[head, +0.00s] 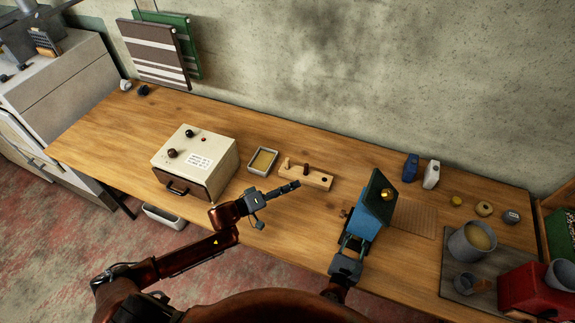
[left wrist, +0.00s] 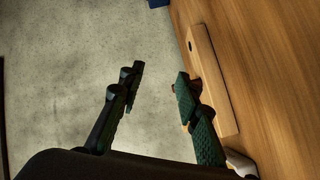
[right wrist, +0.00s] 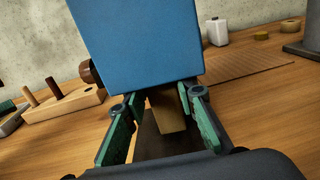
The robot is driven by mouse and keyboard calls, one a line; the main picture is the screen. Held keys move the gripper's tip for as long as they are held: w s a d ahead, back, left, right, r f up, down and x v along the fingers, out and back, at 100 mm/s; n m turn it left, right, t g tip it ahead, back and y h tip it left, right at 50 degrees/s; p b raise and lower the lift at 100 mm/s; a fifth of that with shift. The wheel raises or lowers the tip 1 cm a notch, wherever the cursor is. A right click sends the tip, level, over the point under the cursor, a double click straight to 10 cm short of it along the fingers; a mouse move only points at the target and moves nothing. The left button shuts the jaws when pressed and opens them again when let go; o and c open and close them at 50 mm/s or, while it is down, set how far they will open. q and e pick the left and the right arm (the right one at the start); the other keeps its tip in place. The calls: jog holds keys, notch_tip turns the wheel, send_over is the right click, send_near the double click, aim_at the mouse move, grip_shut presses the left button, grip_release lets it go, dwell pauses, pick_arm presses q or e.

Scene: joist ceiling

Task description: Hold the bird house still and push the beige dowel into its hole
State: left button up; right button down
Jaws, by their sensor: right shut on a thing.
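The blue bird house (head: 366,224) with a dark green roof (head: 379,190) stands at the table's front, right of centre. Its blue wall (right wrist: 135,45) fills the top of the right wrist view, with a brown round peg (right wrist: 90,71) sticking out on the left. My right gripper (right wrist: 158,100) is shut on a beige part below the blue wall. The beige dowel (head: 287,163) stands upright in a wooden rack (head: 318,180), beside a dark brown dowel (head: 306,169). My left gripper (head: 294,187) is open and empty in front of the rack; its fingers (left wrist: 158,90) are apart.
A beige drawer box (head: 222,152) and a small tray (head: 262,160) stand left of the rack. A blue and a white bottle (head: 431,175) stand behind the bird house. Pots (head: 470,242) and a red box (head: 522,290) are at the right. The table's left is mostly clear.

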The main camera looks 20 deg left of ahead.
aim_at(287, 159)
pick_arm(q)
jog(key=w+a+r+m+g+y, duration=0.35)
jog(key=w+a+y, duration=0.65)
jog(key=w, duration=0.6)
jog(key=s+d+r+m+g+h, duration=0.1)
jog(key=s+d+r+m+g, duration=0.1)
jog(key=s+r+m+g, duration=0.4)
jog(key=shift+n+t, duration=0.25)
jog(key=shift+n, duration=0.2)
jog(key=shift+s+f+x, duration=0.1)
jog(key=shift+s+x, duration=0.1)
jog(key=shift+x, duration=2.1)
jog(key=shift+s+f+x, duration=0.1)
jog(key=shift+s+x, duration=0.05)
jog(key=shift+x, duration=2.15)
jog(key=shift+s+f+x, duration=0.1)
jog(key=shift+s+x, duration=0.1)
jog(key=shift+x, duration=2.1)
jog(key=shift+r, duration=0.1)
jog(key=shift+c, duration=0.3)
grip_shut()
